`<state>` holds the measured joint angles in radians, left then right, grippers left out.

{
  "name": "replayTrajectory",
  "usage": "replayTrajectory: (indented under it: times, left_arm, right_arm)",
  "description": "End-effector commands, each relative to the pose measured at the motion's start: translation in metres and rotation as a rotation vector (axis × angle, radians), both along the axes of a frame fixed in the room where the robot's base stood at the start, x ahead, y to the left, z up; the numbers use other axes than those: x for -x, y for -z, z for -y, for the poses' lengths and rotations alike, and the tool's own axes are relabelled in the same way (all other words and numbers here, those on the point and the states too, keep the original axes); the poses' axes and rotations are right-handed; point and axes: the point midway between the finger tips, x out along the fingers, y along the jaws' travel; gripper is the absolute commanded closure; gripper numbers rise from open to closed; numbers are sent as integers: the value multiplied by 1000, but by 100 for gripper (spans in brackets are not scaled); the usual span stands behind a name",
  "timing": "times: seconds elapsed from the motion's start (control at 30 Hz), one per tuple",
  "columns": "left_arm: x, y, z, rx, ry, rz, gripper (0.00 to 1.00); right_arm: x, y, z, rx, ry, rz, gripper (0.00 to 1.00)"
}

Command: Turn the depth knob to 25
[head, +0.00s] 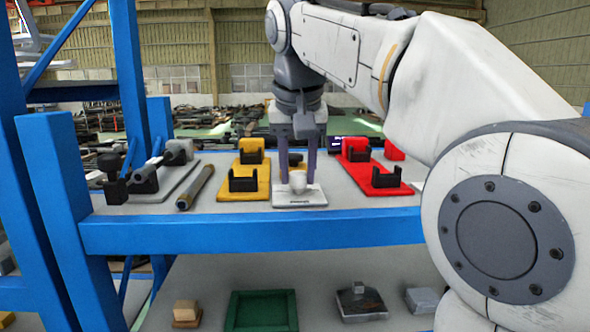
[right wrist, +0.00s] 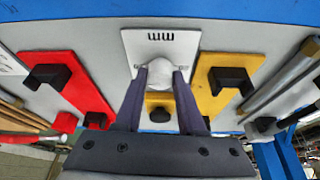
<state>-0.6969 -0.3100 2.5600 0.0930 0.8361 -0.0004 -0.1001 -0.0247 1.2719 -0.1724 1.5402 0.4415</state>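The depth knob (head: 298,180) is a small pale, rounded knob on a white plate (head: 314,198) at the front of the shelf. In the right wrist view the knob (right wrist: 160,74) stands between my fingers, and the plate (right wrist: 132,42) bears dark "mm" lettering. My right gripper (head: 298,172) points down at the plate with one finger on each side of the knob. In the right wrist view its fingertips (right wrist: 160,72) lie against the knob's sides with no clear gap. No pointer or scale reading is legible. My left gripper is not in view.
Yellow plates with black cradles (head: 249,184) stand left of the knob, red ones (head: 378,182) right. A grey cylinder (head: 195,186) and a grey tool stand (head: 170,170) are farther left. A blue beam (head: 250,232) edges the shelf. Below are a green tray (head: 261,326) and small blocks.

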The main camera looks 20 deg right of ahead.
Motion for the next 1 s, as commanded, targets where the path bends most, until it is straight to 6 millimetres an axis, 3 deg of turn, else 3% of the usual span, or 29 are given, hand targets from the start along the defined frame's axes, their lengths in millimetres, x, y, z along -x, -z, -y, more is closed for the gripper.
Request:
replayTrajectory:
  times: [0.47, 1.0]
  left_arm:
    - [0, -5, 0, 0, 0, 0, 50]
    - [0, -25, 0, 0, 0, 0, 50]
  right_arm:
    - [1, -2, 2, 2, -128, 1, 100]
    - [0, -3, 6, 0, -615, 0, 100]
